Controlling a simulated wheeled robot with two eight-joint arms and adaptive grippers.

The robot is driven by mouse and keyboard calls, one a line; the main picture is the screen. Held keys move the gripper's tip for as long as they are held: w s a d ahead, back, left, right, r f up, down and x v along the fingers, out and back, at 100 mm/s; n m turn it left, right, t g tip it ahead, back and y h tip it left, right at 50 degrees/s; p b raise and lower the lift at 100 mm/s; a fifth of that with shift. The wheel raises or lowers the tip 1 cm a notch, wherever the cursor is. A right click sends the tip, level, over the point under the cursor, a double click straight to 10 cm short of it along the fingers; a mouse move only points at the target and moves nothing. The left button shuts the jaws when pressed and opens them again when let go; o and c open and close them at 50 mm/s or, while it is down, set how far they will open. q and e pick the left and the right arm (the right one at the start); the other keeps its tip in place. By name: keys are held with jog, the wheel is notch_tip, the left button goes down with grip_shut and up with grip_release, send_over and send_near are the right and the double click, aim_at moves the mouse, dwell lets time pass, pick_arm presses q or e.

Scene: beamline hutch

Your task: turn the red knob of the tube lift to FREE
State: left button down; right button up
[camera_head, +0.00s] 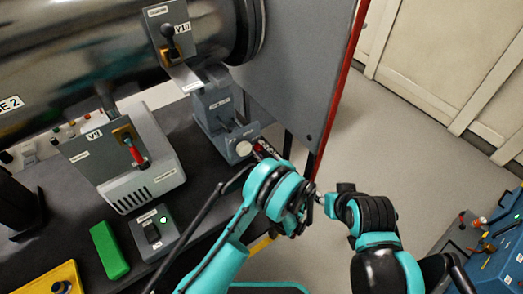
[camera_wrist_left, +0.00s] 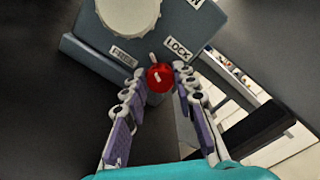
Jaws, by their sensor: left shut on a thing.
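The red knob (camera_wrist_left: 160,78) sits below and between these labels. My left gripper (camera_head: 262,150) reaches the lift's front; in the wrist view its fingers (camera_wrist_left: 160,84) stand on both sides of the knob, shut on it. A small pale mark shows above the knob; its exact setting is unclear.
A grey panel with a red edge (camera_head: 340,90) stands close right of the lift. A V9 valve box with a red handle (camera_head: 137,156), a small switch box (camera_head: 152,232) and a green block (camera_head: 109,250) lie left. A blue case (camera_head: 500,250) is at right.

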pick_arm(q)
jog(key=n, duration=0.5)
jog(key=shift+n, duration=0.3)
dwell(0.5)
jog(key=c, duration=1.2)
grip_release()
jog(key=v, duration=0.7)
jog(key=shift+s+d, duration=0.15)
jog(key=shift+s, duration=0.05)
jog(key=shift+f, duration=0.1)
